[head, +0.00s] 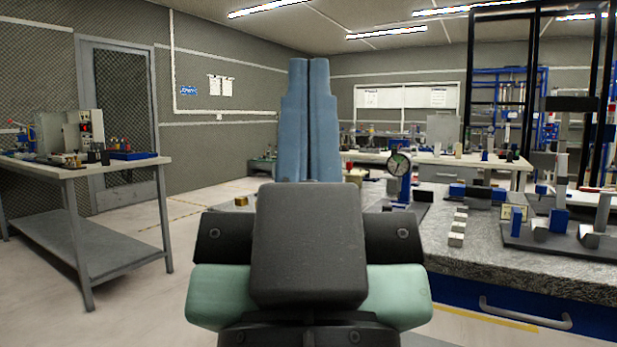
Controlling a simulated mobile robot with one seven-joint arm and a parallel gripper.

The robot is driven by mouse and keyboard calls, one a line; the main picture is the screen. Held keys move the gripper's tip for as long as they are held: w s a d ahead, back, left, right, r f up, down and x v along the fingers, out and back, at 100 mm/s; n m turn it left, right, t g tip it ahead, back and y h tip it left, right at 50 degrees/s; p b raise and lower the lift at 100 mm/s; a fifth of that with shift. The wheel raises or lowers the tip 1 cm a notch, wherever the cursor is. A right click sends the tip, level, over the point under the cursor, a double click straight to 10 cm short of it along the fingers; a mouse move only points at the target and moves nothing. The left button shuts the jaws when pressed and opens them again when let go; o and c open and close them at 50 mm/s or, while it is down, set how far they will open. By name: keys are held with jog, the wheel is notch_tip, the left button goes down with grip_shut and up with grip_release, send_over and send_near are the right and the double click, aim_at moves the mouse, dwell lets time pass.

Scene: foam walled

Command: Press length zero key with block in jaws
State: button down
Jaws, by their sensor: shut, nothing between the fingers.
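My gripper (309,66) stands in the middle of the head view, with its two long blue stepped fingers upright and together. Only a thin dark seam shows between them, and no block shows in the jaws. A row of small pale blocks (457,228) lies on the grey speckled stone table (450,262) to the right. A small brass-coloured block (241,201) shows left of my gripper; what it rests on is partly hidden. I cannot make out a length zero key. My gripper's body hides the table's left part.
A round dial gauge (398,164) on a blue stand is near the stone table's left side. Fixtures on a dark plate (560,244) fill its right part. A workbench (78,172) with instruments stands at left. Floor between them is clear.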

notch_tip(320, 180, up, 40)
jog(key=p, duration=3.8)
